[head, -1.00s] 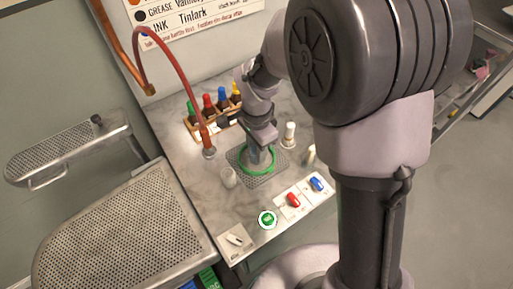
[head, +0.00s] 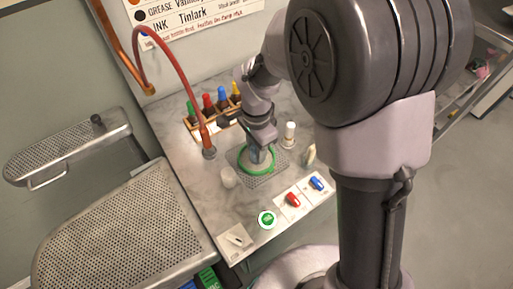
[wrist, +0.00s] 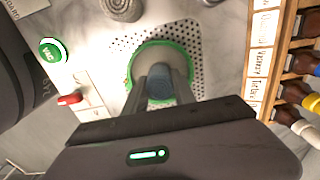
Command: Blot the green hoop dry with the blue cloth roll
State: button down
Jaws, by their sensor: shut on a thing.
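The green hoop (wrist: 186,51) lies on a perforated plate, with grey-white cloth showing inside it; it also shows in the head view (head: 243,167). My gripper (wrist: 160,88) is shut on the blue cloth roll (wrist: 160,84), which points down at the hoop. The roll is over the inside of the hoop, toward its near side in the wrist view. I cannot tell whether it touches the cloth. In the head view my gripper (head: 258,152) hides part of the hoop.
A wooden rack (head: 217,119) with several coloured-cap bottles stands behind. A red hose (head: 183,75) runs to a fitting on the left.

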jog(key=shift+r+p, duration=2.7)
jog(key=shift+r, duration=0.9)
jog(key=shift+f, duration=0.15)
